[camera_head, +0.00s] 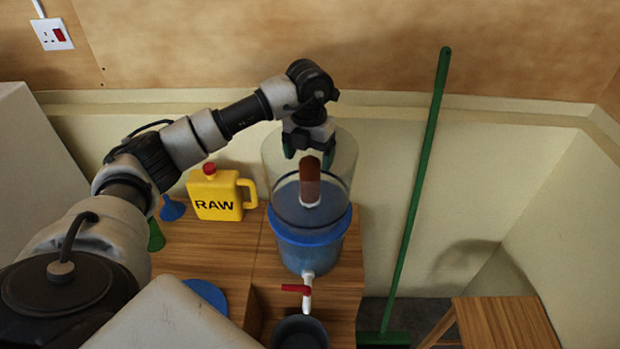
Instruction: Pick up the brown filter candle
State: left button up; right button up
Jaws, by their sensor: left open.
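The brown filter candle (310,180) stands upright inside a clear container with a white base under it. The clear container (345,165) sits on a blue-rimmed bucket (310,250) with a red-handled white tap (306,288). My left gripper (308,152) is open and points down at the container's top, just above the candle. The fingertips appear close to the candle's top; whether they touch it cannot be told. My right gripper is not in view.
A yellow jug marked RAW (215,194) stands left of the bucket on the wooden table (215,250). Blue (172,208) and green (156,236) funnels are beside it. A dark pot (300,333) is below the tap. A green broom (418,180) leans against the wall at right.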

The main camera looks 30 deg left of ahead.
aim_at(310, 170)
pick_arm(q)
jog(key=f+p, duration=0.1)
jog(key=f, duration=0.1)
jog(key=f+p, duration=0.1)
jog(key=shift+d+f, duration=0.2)
jog(key=shift+f, duration=0.15)
jog(key=shift+s+f, duration=0.2)
jog(key=shift+f, duration=0.25)
jog(key=shift+w+f, duration=0.1)
jog(key=shift+w, duration=0.05)
jog(key=c, duration=1.1)
